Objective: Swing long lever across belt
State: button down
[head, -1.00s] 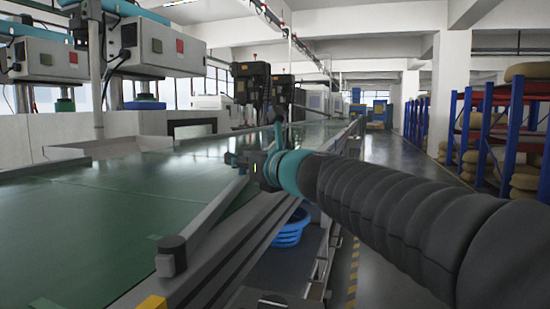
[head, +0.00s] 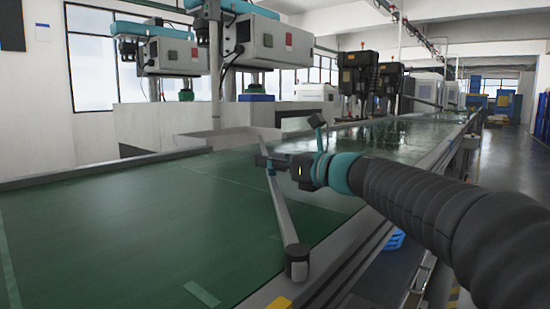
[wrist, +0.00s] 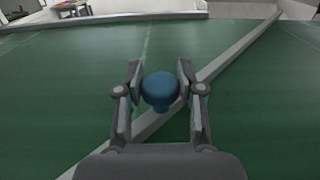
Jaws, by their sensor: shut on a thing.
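The long lever (head: 284,218) is a straight grey bar. It runs from a dark-capped pivot post (head: 296,262) on the belt's near edge out over the green belt (head: 130,225), its far part pointing toward the far side. In the wrist view the bar (wrist: 232,52) crosses diagonally beneath the fingers. A round blue knob (wrist: 160,88) stands up from the bar. My gripper (head: 269,162) is shut on the knob, with one finger on each side in the wrist view (wrist: 160,95). The knob is mostly hidden by the gripper in the head view.
A grey chute (head: 215,138) opens at the belt's far side, near the lever's far end. Grey control boxes (head: 262,40) hang above the far side. A blue basket (head: 396,240) sits below the near rail. The belt left of the lever is clear.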

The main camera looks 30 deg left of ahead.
jog(key=shift+s+a, duration=0.15)
jog(key=c, duration=1.1)
grip_release()
jog(key=o, duration=0.4)
jog(key=shift+s+a, duration=0.15)
jog(key=shift+a, duration=0.05)
jog(key=shift+d, duration=0.2)
jog(key=shift+d, duration=0.25)
jog(key=d, duration=0.3)
jog(key=s+d, duration=0.1)
jog(key=d, duration=0.3)
jog(key=s+d, duration=0.1)
jog(key=d, duration=0.3)
